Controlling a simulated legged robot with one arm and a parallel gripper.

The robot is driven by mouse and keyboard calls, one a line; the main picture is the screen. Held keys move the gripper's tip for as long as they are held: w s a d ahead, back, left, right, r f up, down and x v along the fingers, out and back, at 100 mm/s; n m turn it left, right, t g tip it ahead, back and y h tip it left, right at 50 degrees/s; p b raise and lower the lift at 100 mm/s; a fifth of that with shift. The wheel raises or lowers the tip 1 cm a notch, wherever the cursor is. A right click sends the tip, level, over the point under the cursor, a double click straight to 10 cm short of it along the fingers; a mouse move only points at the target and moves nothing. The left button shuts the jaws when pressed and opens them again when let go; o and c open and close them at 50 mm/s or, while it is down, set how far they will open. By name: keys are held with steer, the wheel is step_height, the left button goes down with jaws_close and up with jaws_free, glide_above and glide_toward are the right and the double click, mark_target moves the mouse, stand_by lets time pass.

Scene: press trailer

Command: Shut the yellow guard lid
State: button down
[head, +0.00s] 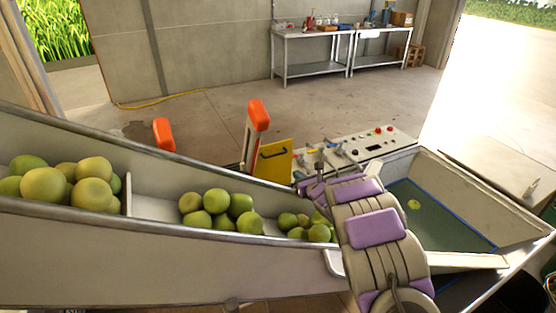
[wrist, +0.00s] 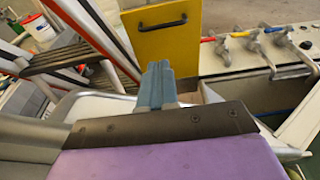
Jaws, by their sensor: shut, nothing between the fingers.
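The yellow guard lid (head: 272,163) stands raised, close to upright, behind the sloping metal chute in the head view. It has a dark bar handle on its face. In the wrist view the yellow guard lid (wrist: 168,48) is ahead of my fingers, with its handle near the top edge. My gripper (wrist: 158,78) is shut and empty, its blue fingertips in front of the lid's lower part in that view. I cannot tell whether they touch it. In the head view my arm covers the chute's lower end, and the fingertips are hard to make out.
The chute (head: 150,222) holds several green fruits in separate groups. A control panel (head: 352,147) with levers and red buttons stands right of the lid; its coloured levers also show in the wrist view. Orange-capped posts (head: 258,115) rise left of the lid. A green-floored tray (head: 440,225) lies right.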

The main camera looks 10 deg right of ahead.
glide_toward(275, 155)
steer(key=w, duration=0.2)
steer(key=shift+a+f+p+x, duration=0.15)
steer(key=shift+p+x, duration=0.1)
steer(key=shift+x, duration=0.85)
steer(key=shift+a+f+p+x, duration=0.1)
steer(key=shift+a+p+x, duration=0.15)
steer(key=shift+x, duration=0.9)
steer(key=shift+w, duration=0.15)
steer(key=shift+f, duration=0.1)
steer(key=shift+w+d, duration=0.1)
